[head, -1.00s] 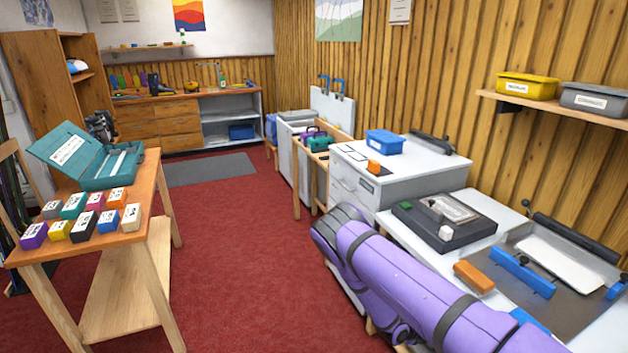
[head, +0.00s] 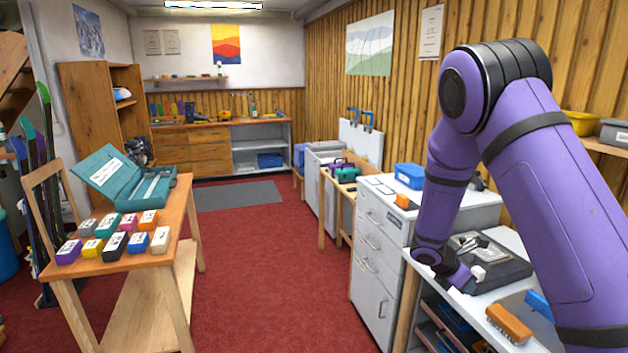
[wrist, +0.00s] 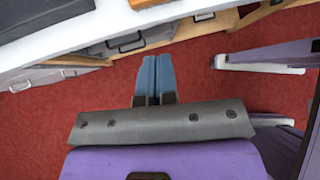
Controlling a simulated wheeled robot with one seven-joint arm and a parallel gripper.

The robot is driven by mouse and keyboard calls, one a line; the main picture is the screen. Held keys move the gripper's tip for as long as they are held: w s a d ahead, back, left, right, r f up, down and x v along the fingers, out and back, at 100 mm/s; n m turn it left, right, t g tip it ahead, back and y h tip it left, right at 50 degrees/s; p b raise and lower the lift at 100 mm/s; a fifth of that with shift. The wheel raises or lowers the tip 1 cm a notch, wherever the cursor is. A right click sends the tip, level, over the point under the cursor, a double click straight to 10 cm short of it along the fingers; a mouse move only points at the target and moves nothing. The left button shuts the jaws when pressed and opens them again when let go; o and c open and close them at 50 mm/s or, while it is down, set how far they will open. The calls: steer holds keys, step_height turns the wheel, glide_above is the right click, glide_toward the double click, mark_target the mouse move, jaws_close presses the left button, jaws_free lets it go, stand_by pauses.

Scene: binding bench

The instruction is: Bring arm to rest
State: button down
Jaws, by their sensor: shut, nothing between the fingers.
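My purple arm (head: 545,170) stands folded at the right of the head view, its elbow high and its lower links hanging down by the front edge of the white bench (head: 510,340). My gripper (wrist: 157,60) shows in the wrist view with its two blue-grey fingers together and nothing between them. It hangs over the red carpet (wrist: 60,125), beside the bench edge. In the head view the fingers cannot be made out.
A brush (head: 508,323) and a dark press-like board (head: 500,262) lie on the bench close to my arm. A grey drawer cabinet (head: 375,265) stands beyond. The wooden table (head: 130,262) with labelled blocks is at left. Carpet between is clear.

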steer(key=s+a+r+m+y, duration=0.1)
steer(key=s+r+m+y, duration=0.1)
steer(key=s+r+m, duration=0.45)
steer(key=s+a+r+m+t+y, duration=0.1)
steer(key=s+r+m, duration=0.15)
steer(key=r, duration=0.65)
steer(key=s+a+r+m+y, duration=0.1)
steer(key=s+r+m+y, duration=0.15)
steer(key=s+r, duration=0.4)
steer(key=s+a+r+m+t+y, duration=0.1)
steer(key=s+r+m, duration=0.3)
steer(key=s, duration=0.4)
steer(key=s+a+r+m+t+y, duration=0.2)
steer(key=s+a+r+m+t, duration=0.1)
steer(key=s, duration=0.6)
step_height(320, 180, up, 4)
steer(key=shift+s+a+f+m, duration=0.15)
steer(key=shift+a+f+m, duration=0.1)
steer(key=shift+a+m, duration=0.65)
steer(key=shift+d, duration=0.3)
